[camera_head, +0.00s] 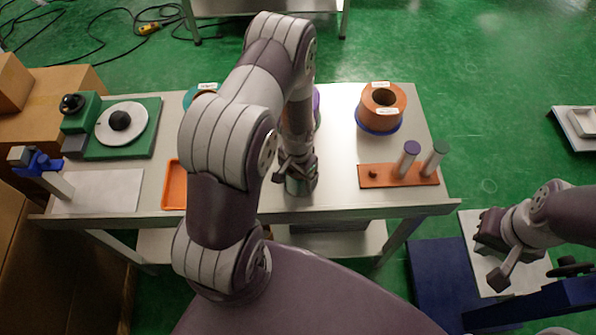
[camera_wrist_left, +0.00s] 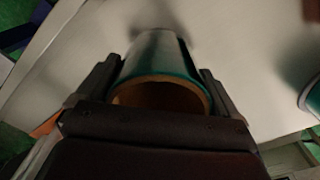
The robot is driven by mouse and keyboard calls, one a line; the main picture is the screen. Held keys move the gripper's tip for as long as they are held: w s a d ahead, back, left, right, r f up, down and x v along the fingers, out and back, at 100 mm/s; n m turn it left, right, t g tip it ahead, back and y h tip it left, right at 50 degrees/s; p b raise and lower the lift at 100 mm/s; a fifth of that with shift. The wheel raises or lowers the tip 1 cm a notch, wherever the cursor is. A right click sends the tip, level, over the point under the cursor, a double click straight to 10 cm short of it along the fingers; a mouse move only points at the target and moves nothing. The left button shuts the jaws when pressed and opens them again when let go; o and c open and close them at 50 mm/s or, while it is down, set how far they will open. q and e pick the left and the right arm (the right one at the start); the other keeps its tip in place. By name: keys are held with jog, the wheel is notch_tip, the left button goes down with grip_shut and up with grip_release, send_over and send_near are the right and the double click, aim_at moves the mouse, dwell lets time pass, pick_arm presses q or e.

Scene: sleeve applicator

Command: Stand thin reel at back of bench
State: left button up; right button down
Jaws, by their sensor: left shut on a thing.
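My left gripper (camera_head: 298,178) is shut on a reel (camera_head: 300,187), low over the front middle of the bench (camera_head: 335,205). In the left wrist view, the held reel (camera_wrist_left: 158,75) has a silvery-green side, a teal rim and a brown hollow core, with a finger on each side. I cannot tell whether it touches the bench. A teal reel (camera_head: 190,97) with a label stands at the back, partly hidden by my left arm. A purple thing (camera_head: 317,106) shows behind the arm. My right gripper (camera_head: 490,250) is off the bench's right side; its jaw opening is unclear.
A brown reel (camera_head: 396,97) over a blue one (camera_head: 382,130) stands at back right. An orange base (camera_head: 388,182) carries two posts. A green device (camera_head: 145,147), white sheet (camera_head: 110,190) and orange tray (camera_head: 173,190) are at left. The back between arm and brown reel looks clear.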

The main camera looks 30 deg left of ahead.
pick_arm(q)
jog(key=shift+f, duration=0.1)
jog(key=o, duration=0.8)
jog(key=shift+s, duration=0.1)
